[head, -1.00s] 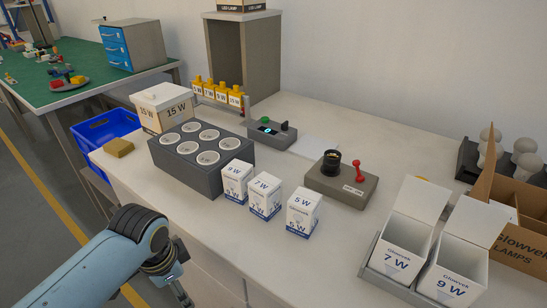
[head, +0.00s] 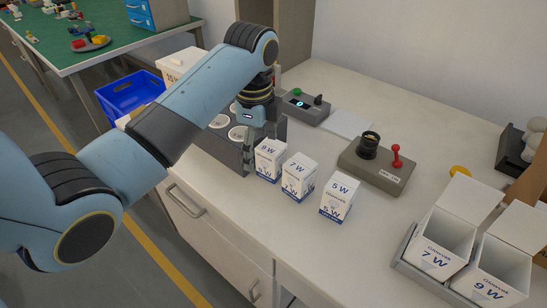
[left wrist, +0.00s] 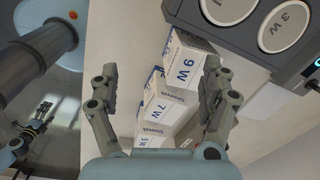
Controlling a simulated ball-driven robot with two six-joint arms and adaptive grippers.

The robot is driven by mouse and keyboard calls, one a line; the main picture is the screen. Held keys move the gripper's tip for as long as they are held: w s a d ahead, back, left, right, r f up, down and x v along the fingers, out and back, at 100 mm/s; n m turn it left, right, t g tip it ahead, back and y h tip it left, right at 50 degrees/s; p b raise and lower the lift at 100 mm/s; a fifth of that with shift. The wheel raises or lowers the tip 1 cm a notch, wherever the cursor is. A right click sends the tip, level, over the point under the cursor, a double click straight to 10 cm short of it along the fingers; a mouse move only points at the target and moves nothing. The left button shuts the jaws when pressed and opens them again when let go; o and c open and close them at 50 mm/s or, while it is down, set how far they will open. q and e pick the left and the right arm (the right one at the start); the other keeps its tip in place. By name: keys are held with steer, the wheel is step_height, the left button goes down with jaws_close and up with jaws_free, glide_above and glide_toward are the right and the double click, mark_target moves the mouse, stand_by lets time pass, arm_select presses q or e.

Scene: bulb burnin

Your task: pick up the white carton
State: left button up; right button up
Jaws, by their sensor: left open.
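Three small white cartons with blue print stand in a row: the 9 W carton (head: 269,160), the 7 W carton (head: 299,177) and the 5 W carton (head: 339,198). My left gripper (head: 256,143) is at the 9 W carton, beside the grey socket block; its fingers are partly hidden in the head view. In the left wrist view its open fingers (left wrist: 160,88) spread on either side of the row, with the 9 W carton (left wrist: 184,66) and 7 W carton (left wrist: 162,104) showing between them. A dark gripper part, seemingly my right one (left wrist: 38,125), shows small at the left.
The grey socket block (left wrist: 262,45) stands close to the 9 W carton. A grey box with a red lever (head: 376,164) is behind the row. Open 7 W (head: 441,243) and 9 W (head: 492,280) boxes stand at right. The counter front is clear.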

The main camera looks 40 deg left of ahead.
mark_target(269, 147)
arm_select(q)
steer(key=w, duration=0.1)
steer(key=w+r+m, duration=0.2)
steer(key=shift+w+a, duration=0.15)
steer(key=shift+w, duration=0.1)
steer(key=shift+w+r+m+g, duration=0.1)
steer(key=shift+w+m+g, duration=0.2)
steer(key=shift+w+m, duration=0.1)
step_height(269, 147, down, 5)
steer(key=shift+r, duration=0.1)
steer(key=f, duration=0.5)
steer(key=shift+w+f, duration=0.25)
steer(key=shift+f, duration=0.15)
steer(key=shift+c, duration=0.3)
steer(key=c, duration=1.2)
steer(key=shift+r, duration=0.2)
